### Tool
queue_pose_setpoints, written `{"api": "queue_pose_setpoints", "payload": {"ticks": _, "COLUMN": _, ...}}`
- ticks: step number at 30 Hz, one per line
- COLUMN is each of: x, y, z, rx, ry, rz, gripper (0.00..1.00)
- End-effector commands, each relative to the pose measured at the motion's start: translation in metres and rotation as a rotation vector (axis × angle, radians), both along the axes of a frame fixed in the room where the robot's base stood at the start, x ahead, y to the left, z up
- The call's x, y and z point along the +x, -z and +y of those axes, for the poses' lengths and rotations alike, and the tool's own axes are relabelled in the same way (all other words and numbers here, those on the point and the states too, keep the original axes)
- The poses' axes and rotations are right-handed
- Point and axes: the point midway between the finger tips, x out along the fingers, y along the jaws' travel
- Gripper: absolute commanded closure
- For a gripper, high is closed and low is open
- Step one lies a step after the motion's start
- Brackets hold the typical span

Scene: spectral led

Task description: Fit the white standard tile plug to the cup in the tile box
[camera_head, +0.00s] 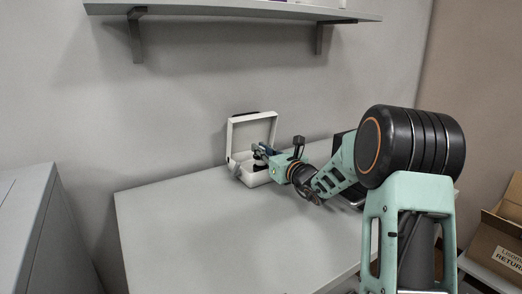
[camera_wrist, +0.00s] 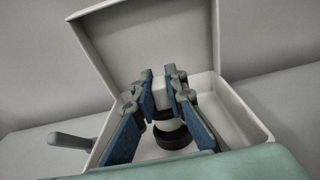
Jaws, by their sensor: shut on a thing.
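The open white tile box (camera_head: 251,129) stands at the back of the table, lid up; it also fills the wrist view (camera_wrist: 255,128). My gripper (camera_head: 259,151) reaches into it from the right. Its blue-padded fingers (camera_wrist: 163,82) are shut on a white piece (camera_wrist: 164,91), which I take as the tile plug; the fingers hide much of it. A black round cup (camera_wrist: 174,136) lies in the box between and below the fingers, with a white part (camera_wrist: 169,123) at its top. I cannot tell whether the held plug touches the cup.
A grey rounded handle-like piece (camera_wrist: 68,140) sticks out at the box's left side. The grey table (camera_head: 205,235) is clear in front of the box. A wall shelf (camera_head: 230,10) hangs above, and a cardboard box (camera_head: 497,240) stands at the far right.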

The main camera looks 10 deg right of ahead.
Motion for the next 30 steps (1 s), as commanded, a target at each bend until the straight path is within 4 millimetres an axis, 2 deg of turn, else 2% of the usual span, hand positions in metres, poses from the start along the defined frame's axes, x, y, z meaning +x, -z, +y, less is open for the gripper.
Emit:
{"api": "queue_pose_setpoints", "payload": {"ticks": 18, "x": 0.000, "y": 0.023, "z": 0.000, "rx": 0.000, "ry": 0.000, "rz": 0.000, "gripper": 1.00}}
{"api": "queue_pose_setpoints", "payload": {"ticks": 27, "x": 0.000, "y": 0.021, "z": 0.000, "rx": 0.000, "ry": 0.000, "rz": 0.000, "gripper": 1.00}}
{"api": "queue_pose_setpoints", "payload": {"ticks": 28, "x": 0.000, "y": 0.021, "z": 0.000, "rx": 0.000, "ry": 0.000, "rz": 0.000, "gripper": 0.85}}
{"api": "queue_pose_setpoints", "payload": {"ticks": 30, "x": 0.000, "y": 0.021, "z": 0.000, "rx": 0.000, "ry": 0.000, "rz": 0.000, "gripper": 0.77}}
